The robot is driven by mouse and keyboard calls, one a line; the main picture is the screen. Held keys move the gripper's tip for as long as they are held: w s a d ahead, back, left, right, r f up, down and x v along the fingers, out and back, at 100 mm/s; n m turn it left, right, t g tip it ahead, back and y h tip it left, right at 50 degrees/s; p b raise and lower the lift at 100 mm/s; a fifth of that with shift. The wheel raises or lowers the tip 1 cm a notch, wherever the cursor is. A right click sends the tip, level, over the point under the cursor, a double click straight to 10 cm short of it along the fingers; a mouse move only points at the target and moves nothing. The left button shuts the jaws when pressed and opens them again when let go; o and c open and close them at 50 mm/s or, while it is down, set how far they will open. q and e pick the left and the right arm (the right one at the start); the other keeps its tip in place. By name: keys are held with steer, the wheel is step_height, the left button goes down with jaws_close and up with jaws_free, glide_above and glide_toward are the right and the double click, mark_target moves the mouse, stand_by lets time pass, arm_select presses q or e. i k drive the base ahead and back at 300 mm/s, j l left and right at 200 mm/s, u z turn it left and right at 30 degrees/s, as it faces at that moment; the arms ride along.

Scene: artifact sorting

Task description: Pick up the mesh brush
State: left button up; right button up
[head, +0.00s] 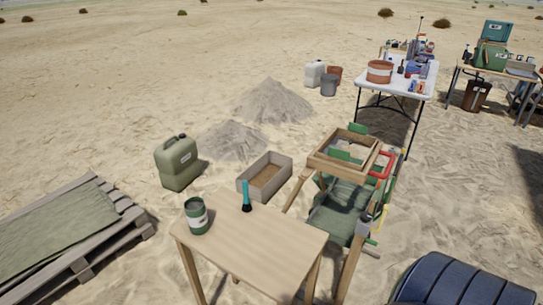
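A brush with a teal handle and a dark head (246,194) stands upright on the small wooden table (265,238), near its back edge. It is the only brush-like thing I can make out clearly, and I take it for the mesh brush. Its bristles are too small to make out. Neither of my grippers is in view.
A green can with a pale label (197,216) stands left of the brush. A wooden-framed sieve (345,153) on a stand is to the right. A tray (264,177) lies behind the table, a pallet (75,240) left, and a dark blue ribbed object (462,281) lower right.

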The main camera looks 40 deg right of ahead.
mark_target(247, 208)
steer(key=i+j+z, duration=0.15)
steer(key=z, duration=0.3)
steer(key=i+j+z, duration=0.1)
steer(key=z, duration=0.4)
steer(key=i+j+z, duration=0.1)
steer(key=j+z, duration=0.2)
steer(key=z, duration=0.15)
steer(key=j+z, duration=0.25)
steer(key=z, duration=0.2)
